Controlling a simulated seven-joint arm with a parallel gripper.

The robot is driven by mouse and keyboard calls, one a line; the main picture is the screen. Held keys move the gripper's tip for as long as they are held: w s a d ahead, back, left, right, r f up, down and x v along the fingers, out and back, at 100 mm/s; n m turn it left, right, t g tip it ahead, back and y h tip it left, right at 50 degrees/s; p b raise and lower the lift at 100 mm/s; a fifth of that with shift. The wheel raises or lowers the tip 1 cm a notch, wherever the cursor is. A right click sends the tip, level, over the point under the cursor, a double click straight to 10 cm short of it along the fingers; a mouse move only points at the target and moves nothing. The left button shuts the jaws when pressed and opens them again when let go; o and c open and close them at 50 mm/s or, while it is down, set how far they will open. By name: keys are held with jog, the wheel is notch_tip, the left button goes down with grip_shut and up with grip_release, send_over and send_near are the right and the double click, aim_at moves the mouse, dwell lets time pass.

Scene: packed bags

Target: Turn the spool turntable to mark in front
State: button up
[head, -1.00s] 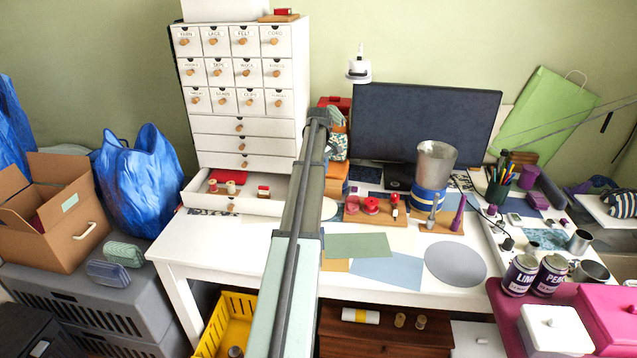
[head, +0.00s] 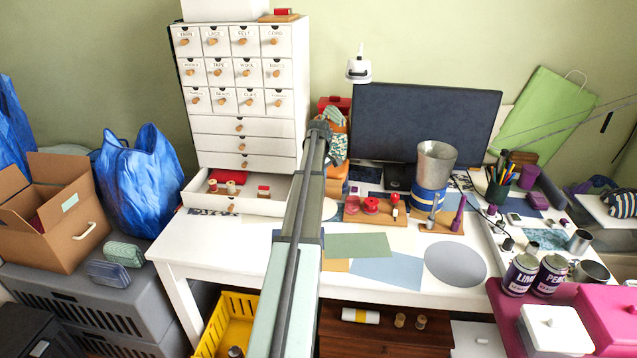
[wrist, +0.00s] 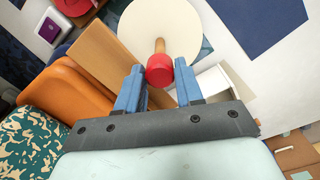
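A round cream disc, which I take as the spool turntable (wrist: 160,26), lies ahead of my gripper in the wrist view. A short wooden peg (wrist: 160,46) with a red cylindrical end (wrist: 160,69) stands out over it. My gripper (wrist: 158,72) has its blue fingers on either side of the red end. The sides of the red end come close to both fingers, and I cannot tell whether they touch. In the head view a pale edge of the disc (head: 330,209) shows beside my arm, which hides the gripper. I see no mark on the disc.
A wooden board (wrist: 105,65) and an orange object (wrist: 68,95) lie close on the left in the wrist view. In the head view, an open drawer (head: 262,207) is left of my arm, and red spools (head: 371,205) and a monitor (head: 425,125) are to its right.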

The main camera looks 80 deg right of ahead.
grip_shut()
